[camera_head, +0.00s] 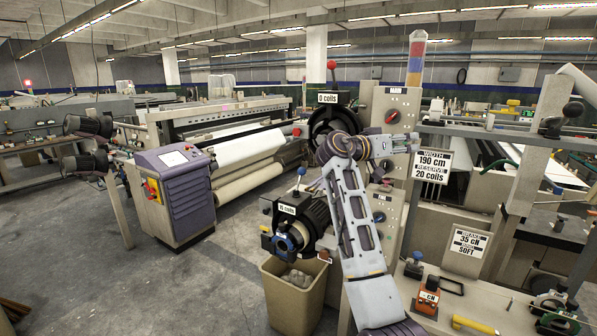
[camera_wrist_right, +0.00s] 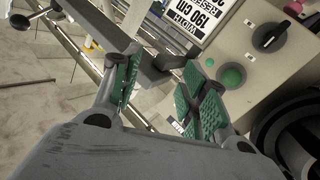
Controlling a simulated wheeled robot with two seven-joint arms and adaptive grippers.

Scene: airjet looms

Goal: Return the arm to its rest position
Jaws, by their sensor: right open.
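My right arm rises from the bottom of the head view, and its wrist bends to the right in front of the grey control panel (camera_head: 396,112). My right gripper (camera_head: 412,142) is at the panel's front, small in this view. In the right wrist view the gripper (camera_wrist_right: 162,84) has its two green-padded fingers spread apart with nothing held between them. The panel, with a black knob (camera_wrist_right: 270,36) and a green button (camera_wrist_right: 231,75), lies beyond the fingers at the right. I cannot tell how far apart they are. My left gripper is not in view.
A beige bin (camera_head: 294,296) stands beside my arm under a reel labelled 15 coils (camera_head: 287,210). Signs hang at the right, one reading 190 cm (camera_head: 433,163). A bench with an orange device (camera_head: 427,302) is at lower right. Open floor (camera_head: 130,285) lies left.

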